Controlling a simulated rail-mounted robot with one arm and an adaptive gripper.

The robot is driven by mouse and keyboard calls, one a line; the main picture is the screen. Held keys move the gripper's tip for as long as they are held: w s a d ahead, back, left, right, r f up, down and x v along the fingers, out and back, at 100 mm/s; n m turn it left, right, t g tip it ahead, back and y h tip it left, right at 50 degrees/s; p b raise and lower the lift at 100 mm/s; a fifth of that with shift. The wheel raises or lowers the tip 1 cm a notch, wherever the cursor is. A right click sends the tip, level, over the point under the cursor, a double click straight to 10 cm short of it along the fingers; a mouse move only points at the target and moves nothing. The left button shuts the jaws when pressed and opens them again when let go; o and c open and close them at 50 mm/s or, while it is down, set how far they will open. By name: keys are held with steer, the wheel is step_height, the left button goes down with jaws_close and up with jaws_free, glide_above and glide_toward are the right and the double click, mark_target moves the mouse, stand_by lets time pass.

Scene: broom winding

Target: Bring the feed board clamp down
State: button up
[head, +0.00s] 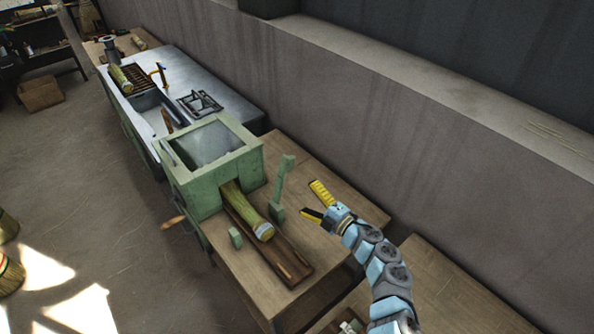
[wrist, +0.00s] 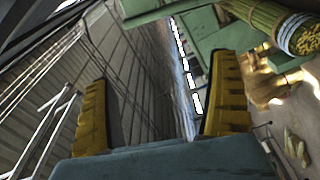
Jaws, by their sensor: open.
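The feed board (head: 284,258) is a dark wooden plank sloping out of the green machine (head: 188,193), with a tied straw bundle (head: 247,209) lying on it. The feed board clamp looks to be the green arm (head: 284,177), standing up with a slight tilt from a green block on the board's right side. My gripper (head: 308,198) is open and empty, to the right of the clamp and apart from it. In the wrist view my gripper (wrist: 158,90) shows two yellow fingers spread wide. Green parts and the bundle (wrist: 304,36) show at the upper right there.
The wooden table top (head: 335,236) is bare right of the board. A grey wall (head: 400,135) runs behind the tables. A metal bench (head: 222,92) with a sink stands beyond the machine.

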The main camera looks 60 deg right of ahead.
steer(key=s+d+h, duration=0.1)
steer(key=s+d, duration=0.3)
steer(key=b, duration=0.2)
glide_toward(292, 166)
steer(key=shift+x, duration=2)
steer(key=shift+w+d+r+m+g, duration=0.2)
steer(key=shift+w+r+m+g, duration=0.15)
steer(key=shift+w, duration=0.25)
steer(key=shift+w+d+f, duration=0.2)
steer(key=shift+w+d, duration=0.05)
steer(key=shift+w, duration=0.3)
steer(key=shift+w+d+r+b, duration=0.1)
steer(key=shift+w+d+b, duration=0.2)
steer(key=shift+w+b, duration=0.3)
steer(key=shift+b+x, duration=0.7)
steer(key=shift+x, duration=0.6)
steer(key=shift+w+d, duration=0.1)
steer(key=shift+w, duration=0.25)
